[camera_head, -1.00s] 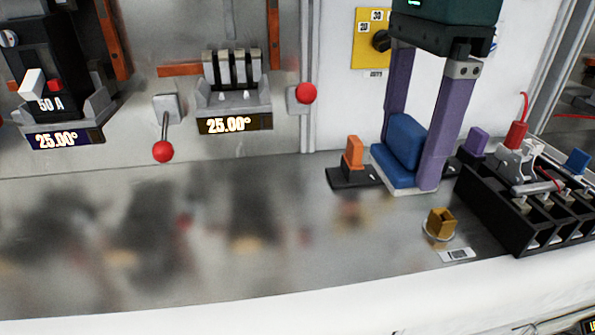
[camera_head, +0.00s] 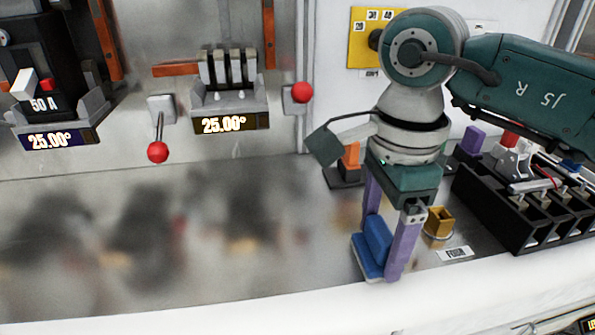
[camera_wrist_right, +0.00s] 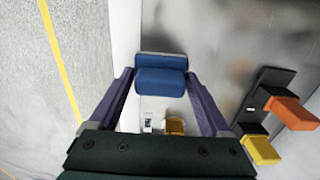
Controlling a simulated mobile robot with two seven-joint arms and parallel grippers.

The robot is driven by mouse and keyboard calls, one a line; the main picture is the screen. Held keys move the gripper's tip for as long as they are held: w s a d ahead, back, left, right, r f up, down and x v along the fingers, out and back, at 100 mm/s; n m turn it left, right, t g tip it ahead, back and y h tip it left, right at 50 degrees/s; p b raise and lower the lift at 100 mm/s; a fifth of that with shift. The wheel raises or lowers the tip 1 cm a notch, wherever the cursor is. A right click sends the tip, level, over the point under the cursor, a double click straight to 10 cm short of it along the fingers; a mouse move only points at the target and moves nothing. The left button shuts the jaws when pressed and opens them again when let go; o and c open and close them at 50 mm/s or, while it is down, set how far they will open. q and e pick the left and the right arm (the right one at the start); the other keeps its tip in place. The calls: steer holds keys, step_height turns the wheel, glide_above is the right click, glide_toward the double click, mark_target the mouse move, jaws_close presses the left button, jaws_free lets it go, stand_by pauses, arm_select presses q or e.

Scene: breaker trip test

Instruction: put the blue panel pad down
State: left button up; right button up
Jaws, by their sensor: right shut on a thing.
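My right gripper (camera_head: 382,272) is shut on the blue panel pad (camera_head: 376,240), with one purple finger on each side of it. The pad is upright with a flat blue foot, close to the front edge of the grey bench (camera_head: 300,275). Its pale underside appears at or just above the bench top; I cannot tell whether it touches. In the right wrist view the pad (camera_wrist_right: 161,82) sits between the fingertips, near the bench edge. My left gripper is not in view.
An ochre block (camera_head: 438,222) on a round base stands right of the gripper, beside a small label (camera_head: 454,254). An orange pad (camera_head: 350,157) on a black plate is behind. A black compartment tray (camera_head: 527,222) is at right. The bench to the left is clear.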

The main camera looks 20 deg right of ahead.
steer(key=shift+f, duration=0.1)
steer(key=o, duration=1.1)
steer(key=shift+r, duration=0.2)
